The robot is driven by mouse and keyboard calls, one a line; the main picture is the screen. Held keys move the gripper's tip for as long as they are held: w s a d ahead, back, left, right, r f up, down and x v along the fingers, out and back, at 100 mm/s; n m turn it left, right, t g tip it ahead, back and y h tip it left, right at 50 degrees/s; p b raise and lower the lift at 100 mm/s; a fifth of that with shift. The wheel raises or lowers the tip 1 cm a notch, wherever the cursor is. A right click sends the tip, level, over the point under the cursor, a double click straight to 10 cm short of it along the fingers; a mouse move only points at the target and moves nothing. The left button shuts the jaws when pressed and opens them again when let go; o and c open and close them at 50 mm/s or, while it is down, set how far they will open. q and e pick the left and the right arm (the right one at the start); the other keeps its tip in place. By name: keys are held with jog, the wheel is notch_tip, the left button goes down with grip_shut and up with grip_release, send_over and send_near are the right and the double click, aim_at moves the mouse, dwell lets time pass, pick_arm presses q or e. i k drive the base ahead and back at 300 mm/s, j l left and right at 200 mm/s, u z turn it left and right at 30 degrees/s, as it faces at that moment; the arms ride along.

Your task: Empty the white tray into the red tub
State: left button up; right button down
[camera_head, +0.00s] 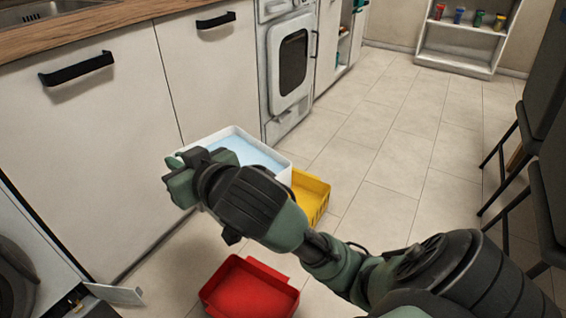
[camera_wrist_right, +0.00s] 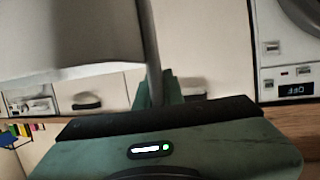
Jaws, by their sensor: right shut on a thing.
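The white tray (camera_head: 275,171) is held up in the middle of the head view, with a light blue inside. I cannot tell whether the blue is its bottom or loose contents. My right gripper (camera_head: 178,172) is shut on the tray's near left wall, and my arm hides part of the tray. In the right wrist view the tray (camera_wrist_right: 70,40) fills the upper left as a pale blurred wall beside the finger. The red tub (camera_head: 250,290) sits on the floor below and nearer, apart from the tray, and looks empty. My left gripper is not in view.
A yellow bin (camera_head: 312,195) stands just right of the tray, partly hidden by it and my arm. White cabinets (camera_head: 95,130) line the left, with an oven (camera_head: 291,65) beyond. Dark chairs (camera_head: 545,170) stand at the right. The tiled floor between is clear.

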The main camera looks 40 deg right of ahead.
aim_at(241, 288)
jog(key=z, duration=1.25)
jog(key=j, duration=0.65)
jog(key=i+j+z, duration=0.1)
jog(key=j, duration=0.6)
